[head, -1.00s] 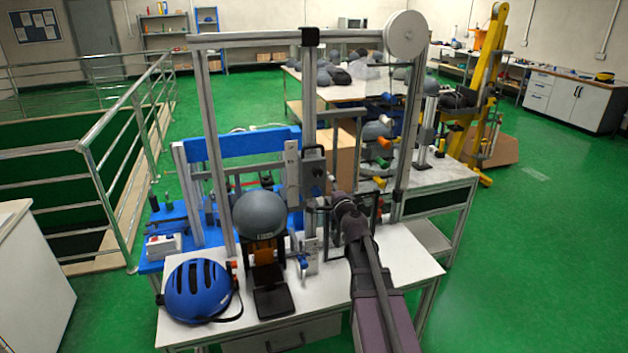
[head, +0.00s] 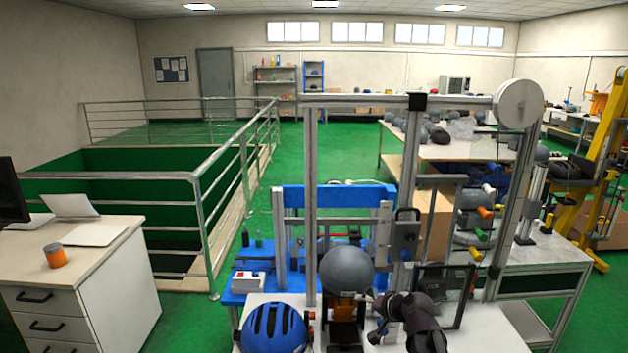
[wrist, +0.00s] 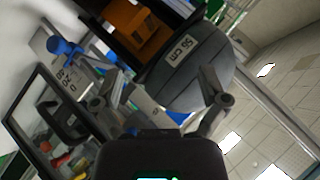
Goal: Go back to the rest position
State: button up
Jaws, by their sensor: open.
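My gripper (head: 380,318) is low in front of the drop tower frame (head: 311,200), just right of the grey headform (head: 346,268). In the wrist view its two fingers (wrist: 160,95) are spread with nothing held between them. The headform (wrist: 188,72) with a size label lies beyond the fingers there; whether the right finger touches it I cannot tell. The headform sits on an orange and black support. A blue helmet (head: 273,328) rests on the white bench at the headform's left.
A dark-framed panel (head: 447,292) stands close to the right of my gripper. A metal upright with a latch box (head: 405,238) rises behind it. A desk (head: 95,250) with an orange cup and a railing (head: 205,220) are at the left.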

jog(key=s+d+f+n+g+h, duration=0.1)
jog(key=s+f+n+g+h, duration=0.1)
jog(key=s, duration=0.6)
jog(key=s+d+f+n+g+h+p, duration=0.1)
jog(key=s+f+g+h, duration=0.3)
jog(key=s, duration=0.5)
jog(key=n+g, duration=0.1)
jog(key=g, duration=0.1)
jog(key=shift+s+f+n+g, duration=0.25)
jog(key=shift+n+g, duration=0.05)
jog(key=shift+g, duration=0.1)
